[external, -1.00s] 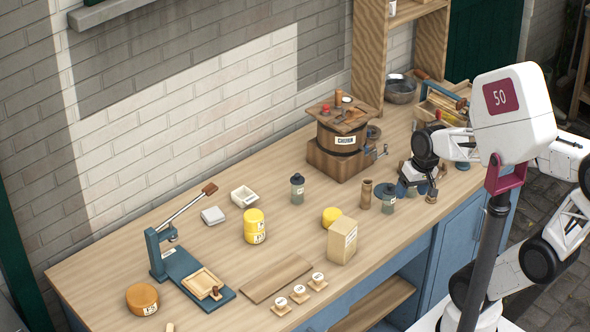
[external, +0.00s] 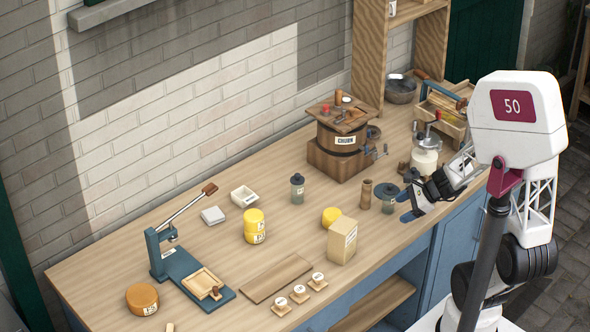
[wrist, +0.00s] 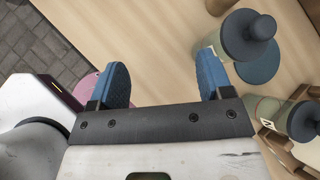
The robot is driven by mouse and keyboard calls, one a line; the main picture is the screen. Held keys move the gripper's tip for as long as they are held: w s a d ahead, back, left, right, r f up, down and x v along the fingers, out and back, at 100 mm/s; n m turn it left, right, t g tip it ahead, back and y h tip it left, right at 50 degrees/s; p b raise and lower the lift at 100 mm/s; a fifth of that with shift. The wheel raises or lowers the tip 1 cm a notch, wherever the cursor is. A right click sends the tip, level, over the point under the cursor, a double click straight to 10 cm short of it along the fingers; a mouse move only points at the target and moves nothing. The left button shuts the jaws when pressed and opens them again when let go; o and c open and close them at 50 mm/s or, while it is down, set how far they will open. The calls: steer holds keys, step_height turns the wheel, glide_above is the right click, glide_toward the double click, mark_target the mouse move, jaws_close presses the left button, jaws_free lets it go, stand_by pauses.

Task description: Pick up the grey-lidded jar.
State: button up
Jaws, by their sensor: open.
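A squat jar with a dark grey lid (external: 387,190) stands at the front of the bench, left of my gripper. A slimmer jar with a dark grey lid (external: 297,180) stands farther left. My gripper (external: 404,203) is low over the front edge, tilted, its blue fingers apart and beside the squat jar; I see nothing between them. In the wrist view my gripper (wrist: 165,78) is open and empty. There a dark-lidded jar (wrist: 248,38) stands just right of the right finger, and another dark-lidded jar (wrist: 305,122) is lower right. I cannot match these to the external view with certainty.
A brown wooden cylinder (external: 366,195) stands left of the squat jar. A glass jar with a crank (external: 424,160) stands behind my gripper. A cardboard box (external: 341,241) and a wooden churn (external: 340,145) are nearby. The bench front edge is close under my gripper.

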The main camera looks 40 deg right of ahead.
mark_target(389, 199)
steer(key=shift+w+d+f+m+t, duration=0.15)
steer(key=shift+d+m+t, duration=0.2)
steer(key=shift+m, duration=0.25)
steer(key=shift+w+d+f+m+t, duration=0.15)
steer(key=shift+d+m+t, duration=0.1)
steer(key=shift+m+t, duration=0.3)
steer(key=shift+w+d+m+t, duration=0.15)
steer(key=shift+d+m+t, duration=0.4)
steer(key=shift+m, duration=0.5)
steer(key=shift+w+d+r+m+t+h, duration=0.15)
steer(key=shift+d+m+t+h, duration=0.25)
steer(key=shift+d+m+t, duration=0.4)
steer(key=shift+w+d+r+m+t+h, duration=0.15)
steer(key=shift+d+m+t+h, duration=0.35)
steer(key=shift+m, duration=0.4)
steer(key=shift+w+a+f, duration=0.1)
steer(key=shift+w+f, duration=0.05)
steer(key=shift+x, duration=1.15)
steer(key=shift+w, duration=0.15)
steer(key=shift+x, duration=2.5)
